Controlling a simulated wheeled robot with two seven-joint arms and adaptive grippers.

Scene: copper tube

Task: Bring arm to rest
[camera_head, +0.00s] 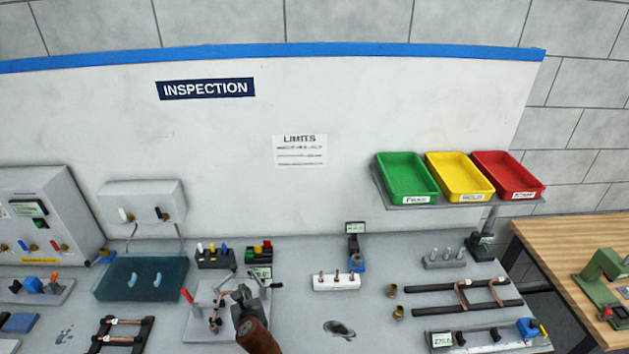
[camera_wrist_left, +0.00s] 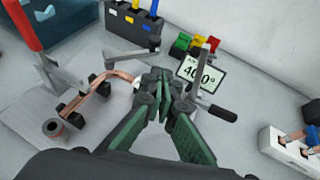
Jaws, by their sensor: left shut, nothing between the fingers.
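My left gripper (camera_head: 243,293) is over the lower middle of the bench, in front of a small bending fixture. In the left wrist view its green-padded fingers (camera_wrist_left: 164,88) are together with nothing between them. A copper tube (camera_wrist_left: 98,88) lies in the fixture to the left of the fingers, apart from them. The fixture's red-handled lever (camera_wrist_left: 22,25) stands at the upper left; the red handle also shows in the head view (camera_head: 187,296). My right gripper is not in view.
Behind the gripper are a rack with coloured handles (camera_head: 215,257) and a small display (camera_wrist_left: 202,73). A white block with copper pieces (camera_head: 336,282) stands to the right. Green, yellow and red bins (camera_head: 407,178) sit on a raised shelf. Bench between the white block and right-hand rails holds brass fittings (camera_head: 398,312).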

